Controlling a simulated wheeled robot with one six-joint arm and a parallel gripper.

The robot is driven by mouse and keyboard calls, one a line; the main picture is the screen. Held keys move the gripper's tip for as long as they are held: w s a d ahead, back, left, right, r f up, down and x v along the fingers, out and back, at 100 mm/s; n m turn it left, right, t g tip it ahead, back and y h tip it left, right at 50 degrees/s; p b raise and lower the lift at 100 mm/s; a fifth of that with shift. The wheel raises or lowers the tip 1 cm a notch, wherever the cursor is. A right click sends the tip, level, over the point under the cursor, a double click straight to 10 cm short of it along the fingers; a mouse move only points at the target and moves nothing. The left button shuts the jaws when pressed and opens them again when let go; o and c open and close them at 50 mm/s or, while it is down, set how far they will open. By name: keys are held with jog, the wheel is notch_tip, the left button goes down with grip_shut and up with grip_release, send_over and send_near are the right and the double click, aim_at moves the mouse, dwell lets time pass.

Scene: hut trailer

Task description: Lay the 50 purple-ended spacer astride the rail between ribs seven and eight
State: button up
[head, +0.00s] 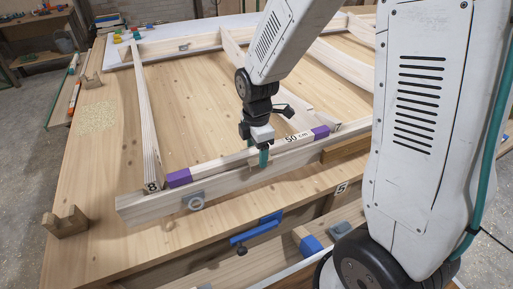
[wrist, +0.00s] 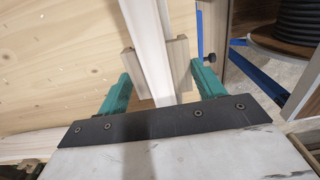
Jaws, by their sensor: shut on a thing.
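The 50 spacer (head: 292,139), a pale bar marked "50 CM" with purple ends, lies lengthwise along the front rail (head: 240,178). Its left purple end is close to the foot of rib eight (head: 146,130), marked "8". Its right purple end is near the foot of the rib to the right (head: 270,80), whose number I cannot read. My gripper (head: 262,155) is shut on the spacer near its middle. In the wrist view, my teal fingers (wrist: 162,85) flank its wooden cheeks (wrist: 178,60). I cannot tell whether it rests on the rail or hovers just above.
A wooden block (head: 345,149) sits by the rail's right part. A notched block (head: 65,222) stands at the bench's left edge. A blue clamp (head: 257,230) is at the front edge, near a "5" label (head: 342,188). A black coil (wrist: 290,25) shows in the wrist view.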

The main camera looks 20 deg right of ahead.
aim_at(258, 151)
jog(key=shift+f, duration=0.15)
jog(key=o, duration=1.4)
jog(key=shift+o, duration=0.2)
notch_tip(258, 151, up, 8)
jog(key=shift+f, duration=0.1)
jog(key=shift+s+m, duration=0.3)
jog(key=shift+m, duration=0.6)
jog(key=s+d+r+m, duration=0.1)
jog(key=s+r+m, duration=0.5)
jog(key=s+m, duration=0.2)
jog(key=s+d+r+m+t, duration=0.1)
jog(key=s+r+m, duration=0.5)
jog(key=s, duration=0.7)
jog(key=shift+s+d+m, duration=0.2)
jog(key=shift+d+m, duration=0.35)
jog(key=shift+m, duration=0.55)
